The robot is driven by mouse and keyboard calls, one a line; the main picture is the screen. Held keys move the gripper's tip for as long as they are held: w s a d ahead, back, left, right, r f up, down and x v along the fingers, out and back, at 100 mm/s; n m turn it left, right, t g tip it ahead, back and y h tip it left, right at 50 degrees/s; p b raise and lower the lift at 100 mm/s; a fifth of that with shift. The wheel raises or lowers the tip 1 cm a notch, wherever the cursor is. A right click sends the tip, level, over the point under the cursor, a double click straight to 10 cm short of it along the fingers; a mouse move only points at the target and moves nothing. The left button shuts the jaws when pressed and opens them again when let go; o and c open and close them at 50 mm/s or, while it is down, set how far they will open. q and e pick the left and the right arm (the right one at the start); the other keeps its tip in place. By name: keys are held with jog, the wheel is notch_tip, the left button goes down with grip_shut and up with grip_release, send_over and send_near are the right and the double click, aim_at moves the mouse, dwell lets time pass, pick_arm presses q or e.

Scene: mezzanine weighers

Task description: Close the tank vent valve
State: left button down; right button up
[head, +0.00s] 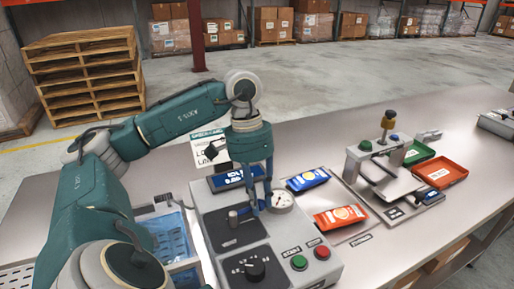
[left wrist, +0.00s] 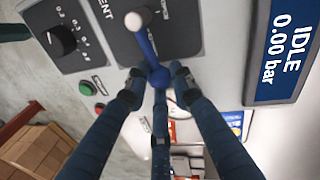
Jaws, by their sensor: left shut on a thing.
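The control box (head: 208,200) stands on the bench below my left arm. Its tank vent valve (head: 233,217) has a pale hub and a blue lever, set on a dark panel marked "VENT" in the left wrist view. There the blue lever (left wrist: 147,45) runs from the pale hub to a rounded blue end between my fingers. My left gripper (head: 254,207) points down and is shut on that lever end; it also shows in the left wrist view (left wrist: 158,86). In the head view the fingers partly hide the lever, which points right from the hub. My right gripper is out of view.
The display (left wrist: 285,45) reads IDLE, 0.00 bar. A gauge (head: 281,201), a black knob (head: 255,268), a green button (head: 299,262) and a red button (head: 322,252) sit close by.

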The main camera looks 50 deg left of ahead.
pick_arm(q)
jog(key=shift+d+m, duration=0.35)
jog(key=shift+m, duration=0.25)
jog(key=c, duration=1.5)
grip_release()
jog(key=shift+s, duration=0.1)
jog(key=shift+a+r, duration=0.35)
jog(key=shift+r, duration=1.6)
jog(key=shift+a+r, duration=0.35)
jog(key=shift+r, duration=1.65)
jog(key=shift+a+r, duration=0.35)
jog(key=shift+r, duration=1.6)
